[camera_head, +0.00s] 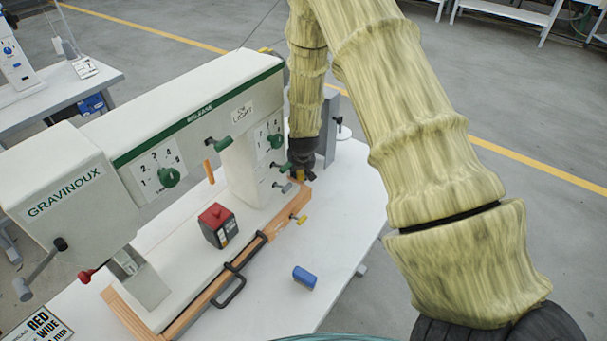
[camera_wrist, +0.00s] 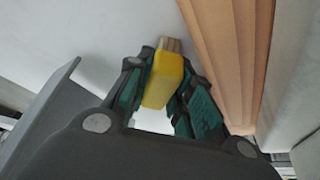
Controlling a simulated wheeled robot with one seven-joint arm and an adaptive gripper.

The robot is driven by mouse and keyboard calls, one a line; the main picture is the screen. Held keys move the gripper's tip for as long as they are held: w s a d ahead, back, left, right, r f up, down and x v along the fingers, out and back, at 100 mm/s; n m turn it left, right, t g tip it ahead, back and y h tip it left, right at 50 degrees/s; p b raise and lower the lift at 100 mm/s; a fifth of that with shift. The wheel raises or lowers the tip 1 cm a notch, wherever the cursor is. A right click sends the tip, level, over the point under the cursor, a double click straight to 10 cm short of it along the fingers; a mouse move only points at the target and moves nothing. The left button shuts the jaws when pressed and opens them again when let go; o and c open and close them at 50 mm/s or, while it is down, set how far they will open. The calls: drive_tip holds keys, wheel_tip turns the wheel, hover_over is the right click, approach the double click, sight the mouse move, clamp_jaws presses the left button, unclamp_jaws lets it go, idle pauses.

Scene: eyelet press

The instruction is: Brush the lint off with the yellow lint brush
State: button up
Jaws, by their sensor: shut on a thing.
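The yellow lint brush (camera_wrist: 163,80) is between the two fingers of my gripper (camera_wrist: 160,100) in the wrist view, with its beige bristle end pointing away from the palm. My gripper is shut on it. In the head view my gripper (camera_head: 301,172) is at the right end of the eyelet press (camera_head: 190,130), close to the wooden edge strip, and a small bit of yellow shows at its tip. I cannot make out any lint in either view.
A blue block-like brush (camera_head: 304,277) lies on the white table (camera_head: 345,215). A red-topped dark box (camera_head: 217,225) stands on the press base. The wooden strip (camera_head: 200,300) with a black handle (camera_head: 232,287) runs along the front; it also shows in the wrist view (camera_wrist: 228,55). Green knobs and levers stick out.

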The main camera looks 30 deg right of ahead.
drive_tip(key=shift+w+a, duration=0.1)
drive_tip(key=shift+w, duration=0.25)
drive_tip(key=shift+s+f, duration=0.1)
drive_tip(key=shift+s, duration=0.35)
drive_tip(key=shift+s+d+p, duration=0.15)
drive_tip(key=shift+s+d, duration=0.2)
drive_tip(key=shift+s, duration=0.35)
drive_tip(key=shift+s+d+p, duration=0.1)
drive_tip(key=shift+s+d, duration=0.2)
drive_tip(key=shift+s, duration=0.35)
drive_tip(key=shift+s+d+p, duration=0.15)
drive_tip(key=shift+s+d, duration=0.2)
drive_tip(key=shift+s, duration=0.35)
drive_tip(key=shift+w+a, duration=0.35)
drive_tip(key=shift+w, duration=0.5)
drive_tip(key=shift+w+a, duration=0.3)
drive_tip(key=shift+w, duration=0.5)
drive_tip(key=shift+w+a, duration=0.35)
drive_tip(key=shift+w, duration=0.5)
drive_tip(key=shift+s+d, duration=0.15)
drive_tip(key=shift+s, duration=0.45)
drive_tip(key=shift+s+d, duration=0.3)
drive_tip(key=shift+s, duration=0.35)
drive_tip(key=shift+s+d, duration=0.25)
drive_tip(key=shift+s, duration=0.35)
drive_tip(key=shift+s+d, duration=0.3)
drive_tip(key=shift+s, duration=0.35)
